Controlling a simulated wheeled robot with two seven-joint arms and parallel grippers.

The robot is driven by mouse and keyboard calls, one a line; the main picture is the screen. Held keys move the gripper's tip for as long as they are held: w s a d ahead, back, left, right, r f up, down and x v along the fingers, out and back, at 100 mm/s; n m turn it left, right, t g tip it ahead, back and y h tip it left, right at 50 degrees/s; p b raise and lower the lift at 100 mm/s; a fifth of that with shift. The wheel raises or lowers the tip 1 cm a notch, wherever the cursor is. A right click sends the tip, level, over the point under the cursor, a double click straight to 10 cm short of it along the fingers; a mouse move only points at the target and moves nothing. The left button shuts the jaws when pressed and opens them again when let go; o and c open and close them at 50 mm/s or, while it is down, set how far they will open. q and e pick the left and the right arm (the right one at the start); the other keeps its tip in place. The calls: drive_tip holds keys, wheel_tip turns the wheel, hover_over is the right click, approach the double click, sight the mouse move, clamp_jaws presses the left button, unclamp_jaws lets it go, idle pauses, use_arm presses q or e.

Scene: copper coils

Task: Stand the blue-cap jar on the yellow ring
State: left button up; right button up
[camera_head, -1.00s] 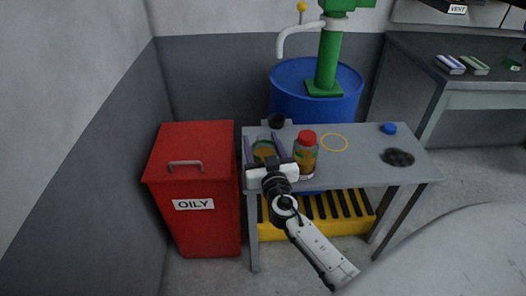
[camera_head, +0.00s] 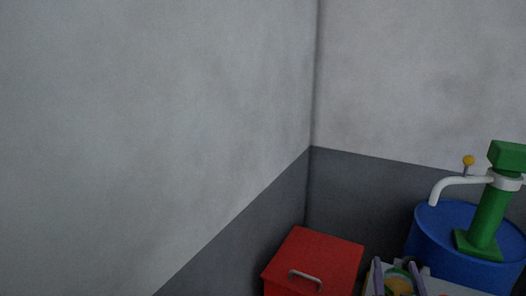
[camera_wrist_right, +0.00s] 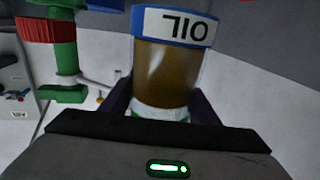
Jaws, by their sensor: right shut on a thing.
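My right gripper (camera_head: 397,270) shows at the bottom edge of the head view, with its two purple fingers around a jar (camera_head: 400,287) of brown contents. In the right wrist view the held jar (camera_wrist_right: 170,72) fills the middle, picture upside down, with a blue-edged white label reading OIL. The gripper is shut on this jar. Whether the jar touches the table cannot be told. The yellow ring is outside both views now. My left gripper is not in view.
The red bin (camera_head: 320,262) stands left of the gripper. The blue drum (camera_head: 445,225) with its green pump (camera_head: 488,222) and pale spout stands behind it to the right. Only a little of the grey table shows. Walls fill most of the head view.

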use_arm(q)
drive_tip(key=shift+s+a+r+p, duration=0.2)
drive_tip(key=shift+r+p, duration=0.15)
drive_tip(key=shift+p, duration=0.3)
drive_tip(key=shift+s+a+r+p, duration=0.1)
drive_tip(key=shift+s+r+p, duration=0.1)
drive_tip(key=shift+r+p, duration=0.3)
use_arm(e)
drive_tip(key=s+a+r+n+y, duration=0.1)
drive_tip(key=s+a+r+y, duration=0.2)
drive_tip(key=s+a, duration=0.3)
drive_tip(key=s+a+r+n+t+y, duration=0.1)
drive_tip(key=s+a+r, duration=0.4)
drive_tip(key=s, duration=0.7)
drive_tip(key=shift+s+a+r+n+y, duration=0.2)
drive_tip(key=shift+s+a+n+y, duration=0.1)
drive_tip(key=shift+a+n+y, duration=0.6)
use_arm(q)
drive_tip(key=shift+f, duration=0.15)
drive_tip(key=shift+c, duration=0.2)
use_arm(e)
drive_tip(key=shift+a, duration=0.1)
